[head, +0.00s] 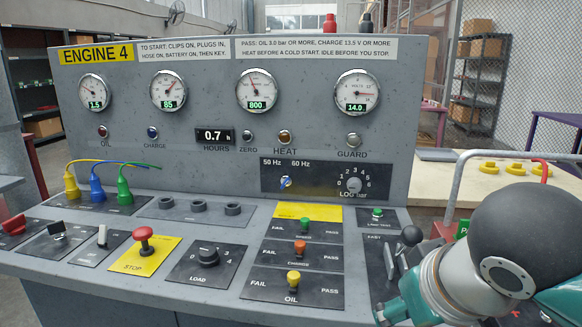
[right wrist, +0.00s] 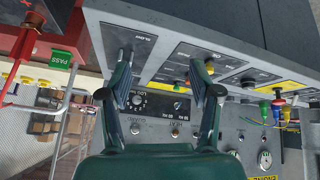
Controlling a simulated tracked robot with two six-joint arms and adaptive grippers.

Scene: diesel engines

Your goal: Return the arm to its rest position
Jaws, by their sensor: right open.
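My right gripper (right wrist: 162,75) shows in the right wrist view with its two teal fingers spread apart and nothing between them. Part of my right arm enters the head view at the lower right, in front of the console's right end. The grey engine console (head: 230,145) fills the head view and appears upside down behind the fingers in the wrist view. A lever with a black knob (head: 412,235) stands on the speed plate, close to my right arm; whether they touch cannot be told. My left gripper is out of view.
A red mushroom stop button (head: 143,234), a load knob (head: 208,254) and toggle switches with green, orange and yellow (head: 293,278) caps rise from the console. Blue, yellow and green plugs (head: 124,188) sit at left.

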